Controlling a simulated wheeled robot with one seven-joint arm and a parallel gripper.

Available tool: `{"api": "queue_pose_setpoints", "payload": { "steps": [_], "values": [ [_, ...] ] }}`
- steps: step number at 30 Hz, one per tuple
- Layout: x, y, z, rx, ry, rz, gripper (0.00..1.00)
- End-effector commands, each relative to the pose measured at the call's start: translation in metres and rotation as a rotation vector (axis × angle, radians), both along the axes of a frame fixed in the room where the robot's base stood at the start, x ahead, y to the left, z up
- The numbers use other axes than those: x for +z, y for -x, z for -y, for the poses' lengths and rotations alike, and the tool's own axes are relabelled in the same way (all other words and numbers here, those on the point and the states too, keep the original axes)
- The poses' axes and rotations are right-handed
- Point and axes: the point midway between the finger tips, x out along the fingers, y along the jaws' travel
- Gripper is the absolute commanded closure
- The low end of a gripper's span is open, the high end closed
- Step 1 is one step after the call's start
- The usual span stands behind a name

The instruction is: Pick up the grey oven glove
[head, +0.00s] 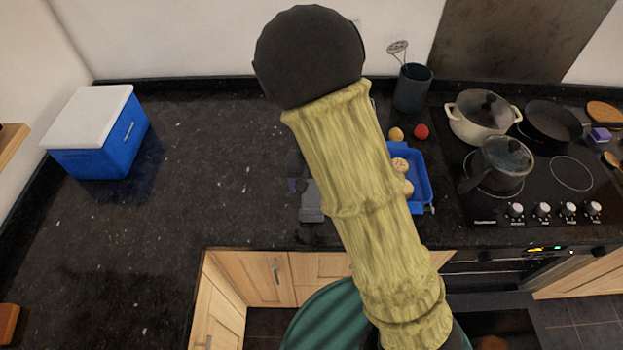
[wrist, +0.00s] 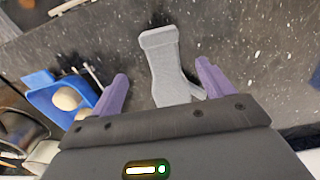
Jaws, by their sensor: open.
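The grey oven glove (wrist: 165,67) lies on the dark granite worktop. In the wrist view it shows between the two purple fingers of my gripper (wrist: 160,88), its cuff end toward the top and its lower part hidden behind the gripper body. My gripper is open and I see nothing held in it. I cannot tell whether the fingers touch the glove. In the head view, my yellow-sleeved arm hides much of the middle; part of the grey glove (head: 311,203) shows to the left of the arm, near the worktop's front edge.
A blue tray (head: 423,180) with round, bun-like items stands right of my arm. A yellow and a red round item (head: 421,131) lie behind it. The hob with pots (head: 483,113) is further right. A blue cool box (head: 103,150) stands far left, with clear worktop between.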

Motion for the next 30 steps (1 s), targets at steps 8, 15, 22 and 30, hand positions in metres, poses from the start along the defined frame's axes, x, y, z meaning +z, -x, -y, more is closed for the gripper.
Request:
{"api": "queue_pose_setpoints", "payload": {
  "steps": [8,15,22,30],
  "values": [
    [-0.045,0.0,0.0,0.0,0.001,-0.003,0.2],
    [-0.052,0.0,0.0,0.001,0.0,0.0,0.2],
    [-0.054,0.0,0.0,0.001,0.0,-0.001,0.2],
    [-0.082,-0.004,-0.001,-0.001,0.002,-0.004,0.2]
  ]
}}
